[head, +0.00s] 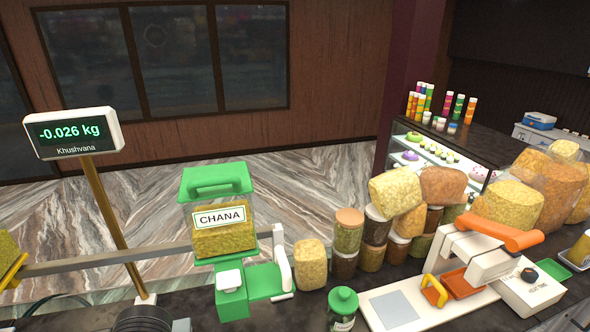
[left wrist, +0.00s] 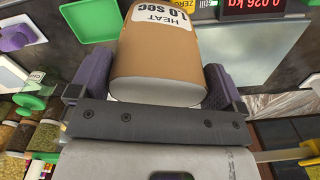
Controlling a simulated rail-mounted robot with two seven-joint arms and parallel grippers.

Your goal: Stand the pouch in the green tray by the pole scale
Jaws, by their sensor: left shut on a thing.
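In the left wrist view my left gripper (left wrist: 157,85) is shut on a brown pouch (left wrist: 160,60) with a white label reading "HEAT 1.0 SEC". Its purple fingers press on both sides. A green tray (left wrist: 88,20) lies beyond the left finger, apart from the pouch. The scale's steel plate (left wrist: 285,40) and red display (left wrist: 252,6) are at upper right. In the head view the pole scale's display (head: 73,132), on its brass pole (head: 103,215), reads -0.026 kg. The pouch and left gripper are not clearly visible there. My right gripper is not in view.
A green CHANA dispenser (head: 219,225) stands near the pole. Several jars (head: 348,232) and filled bags (head: 396,192) stand to its right. A sealer with an orange handle (head: 497,228) is at right. Another jar with a green lid (left wrist: 30,100) shows in the wrist view.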

